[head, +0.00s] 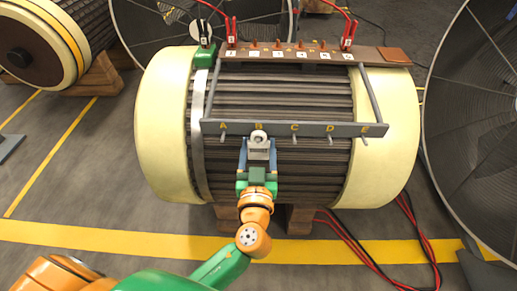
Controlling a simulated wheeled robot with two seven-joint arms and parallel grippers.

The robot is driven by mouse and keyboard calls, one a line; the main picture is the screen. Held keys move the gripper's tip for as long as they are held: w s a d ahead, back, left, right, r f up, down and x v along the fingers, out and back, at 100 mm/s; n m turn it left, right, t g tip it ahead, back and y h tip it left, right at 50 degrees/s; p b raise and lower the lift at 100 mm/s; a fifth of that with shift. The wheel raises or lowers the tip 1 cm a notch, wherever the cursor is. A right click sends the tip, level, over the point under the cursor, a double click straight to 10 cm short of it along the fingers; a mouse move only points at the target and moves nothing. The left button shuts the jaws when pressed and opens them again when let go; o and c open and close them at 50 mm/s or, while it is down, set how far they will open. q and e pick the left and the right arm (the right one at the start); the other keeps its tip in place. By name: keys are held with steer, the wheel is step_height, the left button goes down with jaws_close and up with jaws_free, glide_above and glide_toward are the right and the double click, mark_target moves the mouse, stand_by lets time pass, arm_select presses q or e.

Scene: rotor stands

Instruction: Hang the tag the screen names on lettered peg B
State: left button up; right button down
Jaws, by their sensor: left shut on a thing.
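My left gripper (258,163) is shut on a pale grey tag (259,143) with a round ring at its top. The tag is upright in front of the grey lettered rail (312,129), just below the letter B. The ring covers the place of peg B, so I cannot tell whether the peg passes through it. Pegs under A, C (294,141), D (331,141) and E (365,142) show no tag on them. I see no readable screen. My right gripper is out of view.
The rail is held by two side bars in front of a large ribbed rotor (270,98) with cream ends. A brown board (305,53) with small labels, clips and a green block (205,57) sits on top. Red cables lie on the floor at right.

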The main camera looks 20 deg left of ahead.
arm_select(q)
steer(key=shift+f+b, duration=0.2)
steer(key=shift+b, duration=0.25)
stand_by(0.5)
steer(key=o, duration=1.1)
steer(key=shift+c, duration=0.2)
steer(key=shift+b+v, duration=0.8)
steer(key=shift+v, duration=1.6)
steer(key=b+v, duration=0.2)
steer(key=v, duration=0.3)
steer(key=shift+s+r, duration=0.1)
